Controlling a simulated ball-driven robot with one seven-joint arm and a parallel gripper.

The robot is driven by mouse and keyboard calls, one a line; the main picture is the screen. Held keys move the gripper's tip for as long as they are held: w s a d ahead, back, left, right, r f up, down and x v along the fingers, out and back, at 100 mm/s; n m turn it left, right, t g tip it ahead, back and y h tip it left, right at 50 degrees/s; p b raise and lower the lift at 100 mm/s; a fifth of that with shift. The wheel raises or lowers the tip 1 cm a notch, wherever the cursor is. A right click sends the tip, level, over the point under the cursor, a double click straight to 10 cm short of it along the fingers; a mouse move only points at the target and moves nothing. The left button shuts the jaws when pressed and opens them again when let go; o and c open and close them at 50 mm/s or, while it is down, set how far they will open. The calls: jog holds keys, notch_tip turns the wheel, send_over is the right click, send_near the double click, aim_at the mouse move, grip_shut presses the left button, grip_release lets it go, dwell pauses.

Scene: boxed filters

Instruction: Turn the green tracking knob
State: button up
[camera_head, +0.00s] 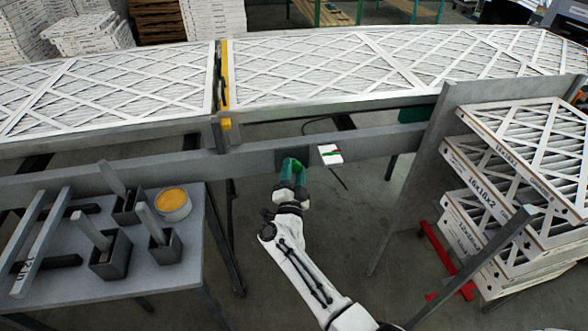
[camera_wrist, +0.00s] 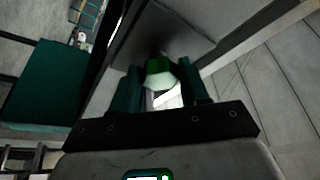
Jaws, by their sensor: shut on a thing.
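The green tracking knob (camera_wrist: 158,66) shows in the wrist view between my two dark teal fingers, with a pale faceted part on its near side. My gripper (camera_wrist: 162,78) is shut on it, one finger on each side. The knob is mostly hidden by the fingers there. Its turn angle cannot be told.
Large white filters (camera_head: 340,72) lie on the conveyor above. A grey table (camera_head: 80,285) with holders and a yellow-topped round tin (camera_head: 172,199) stands left. Stacked boxed filters (camera_head: 515,190) stand right. A dark green box (camera_head: 415,114) sits near the rail's right end.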

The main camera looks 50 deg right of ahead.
jog(key=shift+m+g, duration=0.3)
jog(key=shift+m, duration=0.3)
jog(key=o, duration=1.1)
jog(key=shift+c, duration=0.2)
jog(key=shift+a, duration=0.1)
jog(key=v, duration=1)
jog(key=shift+s+a+f, duration=0.15)
jog(key=shift+s+a, duration=0.05)
jog(key=shift+s, duration=0.05)
